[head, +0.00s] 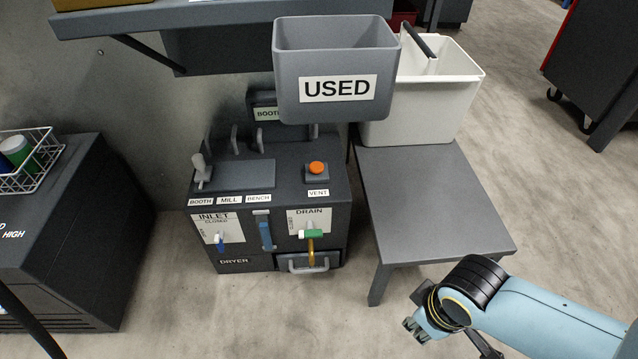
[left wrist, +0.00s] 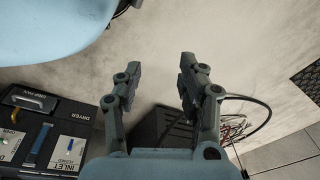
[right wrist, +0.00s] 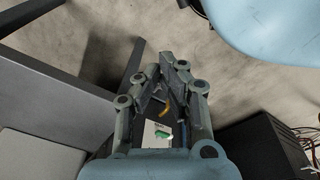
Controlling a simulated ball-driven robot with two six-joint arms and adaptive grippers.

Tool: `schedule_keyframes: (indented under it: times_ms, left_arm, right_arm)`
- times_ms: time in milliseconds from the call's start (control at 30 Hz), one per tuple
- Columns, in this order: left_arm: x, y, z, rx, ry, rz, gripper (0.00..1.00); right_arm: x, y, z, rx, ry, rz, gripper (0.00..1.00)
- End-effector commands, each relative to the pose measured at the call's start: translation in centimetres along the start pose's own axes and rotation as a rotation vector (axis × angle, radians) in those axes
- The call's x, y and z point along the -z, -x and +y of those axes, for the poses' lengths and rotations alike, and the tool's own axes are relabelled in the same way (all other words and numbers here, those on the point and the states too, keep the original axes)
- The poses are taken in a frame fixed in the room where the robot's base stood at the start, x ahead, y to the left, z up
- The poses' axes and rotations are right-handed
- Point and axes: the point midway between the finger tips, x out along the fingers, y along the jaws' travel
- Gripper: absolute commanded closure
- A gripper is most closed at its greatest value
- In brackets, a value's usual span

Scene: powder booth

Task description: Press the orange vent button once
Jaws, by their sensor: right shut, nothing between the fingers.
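The orange vent button (head: 317,168) is a round cap on a small grey block on top of the dark dryer unit (head: 240,264), above a VENT label. Nothing covers it in the head view. My right gripper (head: 413,329) is low at the right, in front of the grey side table and well apart from the button. In the right wrist view its fingers (right wrist: 167,66) are closed together with nothing between them. My left gripper (left wrist: 160,75) shows only in the left wrist view, with fingers apart and empty. The button does not show in either wrist view.
A grey USED bin (head: 290,85) overhangs behind the button. A white bin (head: 440,100) stands on the grey side table (head: 440,200). The dryer front has a blue inlet lever, a blue gauge and a green-handled drain valve (head: 311,234). A dark cabinet (head: 60,230) with a wire basket stands left.

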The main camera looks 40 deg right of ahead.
Motion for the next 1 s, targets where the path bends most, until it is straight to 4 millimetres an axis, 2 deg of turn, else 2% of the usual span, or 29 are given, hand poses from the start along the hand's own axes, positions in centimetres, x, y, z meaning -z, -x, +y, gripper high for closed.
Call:
schedule_keyframes:
  times_ms: [33,133,267,467,567,667,800,900,1000]
  left_arm:
    - [0.4,-0.1,0.2,-0.002,-0.004,0.0,0.6]
    - [1.6,1.6,0.5,-0.006,-0.009,0.007,0.6]
    - [2.4,3.5,0.7,-0.008,-0.012,0.011,0.6]
    - [2.9,4.5,0.8,-0.009,-0.014,0.016,0.6]
    - [3.0,4.7,0.8,-0.009,-0.014,0.017,0.6]
    - [3.0,4.8,0.8,-0.009,-0.014,0.017,0.6]
    - [3.0,4.8,0.8,-0.009,-0.014,0.018,0.6]
    - [3.0,4.8,0.8,-0.009,-0.014,0.018,0.6]
    - [3.0,4.8,0.8,-0.009,-0.014,0.018,0.6]
  right_arm:
    - [0.4,-0.1,-0.2,0.003,0.017,0.001,1.0]
    - [1.7,1.4,-0.6,0.012,0.11,0.014,1.0]
    - [3.6,2.5,-0.8,0.026,0.372,0.053,1.0]
    - [7.1,2.2,-0.7,0.019,0.807,0.138,1.0]
    - [9.9,1.6,-0.2,-0.013,1.073,0.198,1.0]
    - [14.4,1.1,1.0,-0.087,1.393,0.275,1.0]
    - [23.7,1.7,4.1,-0.298,1.848,0.373,1.0]
    - [29.8,3.3,6.5,-0.455,2.044,0.401,1.0]
    - [34.7,5.4,8.6,-0.586,2.15,0.407,1.0]
